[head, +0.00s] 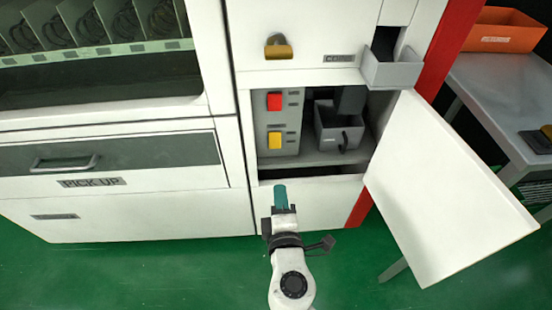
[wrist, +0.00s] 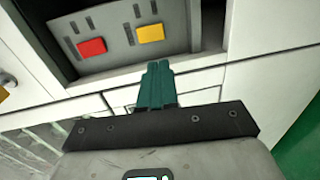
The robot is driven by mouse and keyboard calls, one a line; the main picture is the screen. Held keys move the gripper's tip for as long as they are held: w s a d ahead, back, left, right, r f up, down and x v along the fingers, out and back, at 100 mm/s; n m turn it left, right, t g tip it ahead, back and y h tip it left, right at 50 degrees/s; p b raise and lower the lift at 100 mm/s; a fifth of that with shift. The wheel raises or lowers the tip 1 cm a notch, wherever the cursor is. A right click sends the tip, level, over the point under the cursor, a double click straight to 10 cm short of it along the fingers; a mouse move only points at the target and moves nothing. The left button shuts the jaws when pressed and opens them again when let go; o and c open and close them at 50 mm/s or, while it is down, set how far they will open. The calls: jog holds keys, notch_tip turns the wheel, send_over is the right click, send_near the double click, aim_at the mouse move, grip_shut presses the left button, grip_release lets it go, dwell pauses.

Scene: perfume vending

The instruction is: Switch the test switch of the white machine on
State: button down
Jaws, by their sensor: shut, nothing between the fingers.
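The white machine (head: 300,40) stands in front of me with its lower compartment open. Inside on the left is a grey switch panel (head: 262,119) with a red switch (head: 274,101) above a yellow switch (head: 275,140). In the wrist view the red switch (wrist: 91,47) is left of the yellow switch (wrist: 150,32). I cannot read any label telling which is the test switch. My gripper (head: 280,190), with teal fingers, is shut and empty. It is below and in front of the compartment; in the wrist view the fingertips (wrist: 157,66) are just below the panel, apart from both switches.
The white door (head: 445,190) hangs open to the right of the compartment. A grey bin (head: 338,127) is inside on the right. A grey tray (head: 392,68) juts out above. A table (head: 500,85) with an orange box (head: 505,30) stands at right. Green floor is clear at lower left.

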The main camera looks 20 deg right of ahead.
aim_at(275, 148)
jog(key=b+x, duration=0.2)
jog(key=x, duration=1.2)
jog(key=shift+f+b, duration=0.15)
jog(key=shift+b, duration=0.3)
